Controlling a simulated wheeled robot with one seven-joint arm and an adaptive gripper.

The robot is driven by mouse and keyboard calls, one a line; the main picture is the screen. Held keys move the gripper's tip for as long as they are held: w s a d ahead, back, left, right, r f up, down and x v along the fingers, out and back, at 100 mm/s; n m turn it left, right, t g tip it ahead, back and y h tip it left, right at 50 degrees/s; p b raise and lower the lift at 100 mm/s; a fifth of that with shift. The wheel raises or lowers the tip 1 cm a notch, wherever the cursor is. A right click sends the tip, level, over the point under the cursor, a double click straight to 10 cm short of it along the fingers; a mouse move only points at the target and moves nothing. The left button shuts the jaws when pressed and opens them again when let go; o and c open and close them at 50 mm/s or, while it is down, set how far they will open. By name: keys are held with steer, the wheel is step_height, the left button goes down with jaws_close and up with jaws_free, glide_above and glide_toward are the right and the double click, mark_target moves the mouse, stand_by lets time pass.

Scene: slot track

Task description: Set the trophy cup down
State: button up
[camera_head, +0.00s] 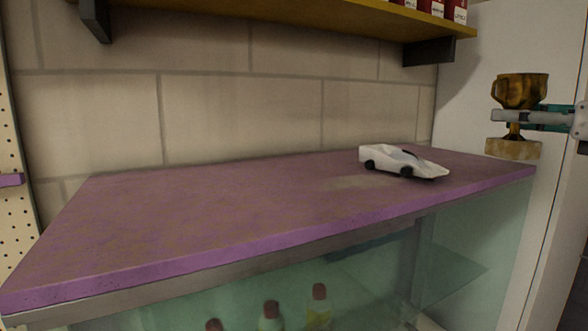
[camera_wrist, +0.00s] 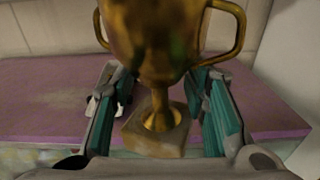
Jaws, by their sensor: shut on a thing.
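The trophy cup (camera_head: 520,92) is bronze-gold with two handles and a square base (camera_head: 513,149). It is upright at the right of the head view, in the air beside the right end of the purple countertop (camera_head: 230,205). My gripper (camera_head: 535,118) is shut on the cup around its stem, coming from the right. In the wrist view the cup (camera_wrist: 160,45) fills the middle, with the fingers of my gripper (camera_wrist: 165,105) on both sides of the stem. The cup's top is cut off there.
A white toy car (camera_head: 403,161) stands on the right part of the countertop; the left and middle are bare. A yellow shelf (camera_head: 300,18) with red boxes hangs above. Bottles (camera_head: 320,305) stand behind glass below. A white panel (camera_head: 480,75) stands at the right.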

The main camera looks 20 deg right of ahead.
steer(key=shift+w+d+f+p, duration=0.45)
steer(key=shift+w+d+f, duration=0.35)
steer(key=shift+w+d, duration=1.1)
steer(key=shift+w+d+f+p, duration=0.45)
steer(key=shift+w+d+f, duration=0.5)
steer(key=shift+w, duration=1.75)
steer(key=shift+w+d+f+p, duration=0.45)
steer(key=shift+w+d+f, duration=0.25)
steer(key=shift+w+d, duration=1.25)
steer(key=shift+w+a+f, duration=0.1)
steer(key=shift+w+a, duration=0.2)
steer(key=shift+a, duration=0.05)
steer(key=o, duration=1.4)
steer(key=s, duration=0.4)
steer(key=s+d, duration=0.1)
steer(key=s, duration=0.3)
steer(key=s+b, duration=0.1)
steer(key=s, duration=0.3)
steer(key=shift+d, duration=0.2)
